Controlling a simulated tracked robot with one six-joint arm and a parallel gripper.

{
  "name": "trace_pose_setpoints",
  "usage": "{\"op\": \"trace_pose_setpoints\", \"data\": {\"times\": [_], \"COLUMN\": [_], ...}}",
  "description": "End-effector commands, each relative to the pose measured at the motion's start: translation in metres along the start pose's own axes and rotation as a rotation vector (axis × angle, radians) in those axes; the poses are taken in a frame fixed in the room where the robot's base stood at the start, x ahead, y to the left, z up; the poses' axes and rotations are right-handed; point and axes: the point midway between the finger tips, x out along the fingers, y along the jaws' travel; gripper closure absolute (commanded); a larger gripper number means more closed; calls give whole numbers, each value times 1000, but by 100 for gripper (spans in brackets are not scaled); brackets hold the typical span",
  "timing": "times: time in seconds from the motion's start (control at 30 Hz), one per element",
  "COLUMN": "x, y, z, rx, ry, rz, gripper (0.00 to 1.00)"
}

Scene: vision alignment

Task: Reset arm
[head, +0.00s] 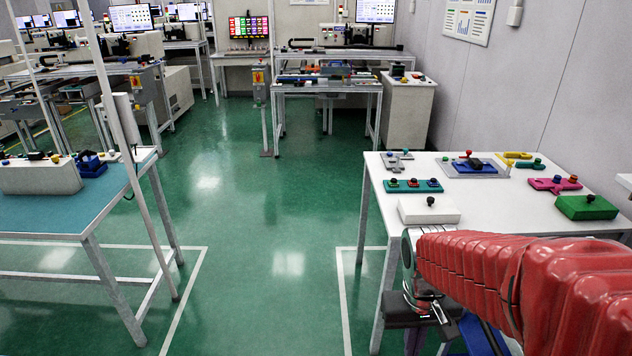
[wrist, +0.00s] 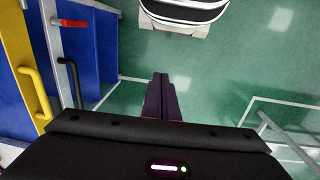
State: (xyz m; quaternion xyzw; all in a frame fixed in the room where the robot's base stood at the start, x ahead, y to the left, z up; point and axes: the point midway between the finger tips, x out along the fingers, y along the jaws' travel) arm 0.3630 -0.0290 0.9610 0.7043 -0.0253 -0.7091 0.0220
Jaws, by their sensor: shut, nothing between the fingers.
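My arm, in a red ribbed cover, reaches in from the right edge of the head view. It passes in front of the near edge of a white worktable (head: 500,213). My gripper (wrist: 161,82) points down over the green floor in the wrist view. Its two dark fingers are together with nothing between them. In the head view the arm's end hangs beside the table's near left corner, and the fingertips cannot be made out.
The white table bears a green block (head: 586,208), a white block (head: 428,210), a pink plate (head: 555,184) and a blue plate (head: 474,170). A teal-topped bench (head: 60,214) stands at left. The green floor aisle (head: 250,200) between them is clear.

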Motion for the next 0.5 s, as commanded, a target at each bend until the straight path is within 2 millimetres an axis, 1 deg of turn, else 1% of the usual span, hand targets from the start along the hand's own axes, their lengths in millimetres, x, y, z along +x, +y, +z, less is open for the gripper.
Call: {"op": "trace_pose_setpoints", "data": {"times": [0.03,0.1,0.5], "x": [-7,-16,-59], "y": [-2,-5,-17], "z": [4,9,40], "rx": [0,0,17], "ry": [28,61,246], "rz": [-7,-15,-57], "gripper": [100,100,100]}}
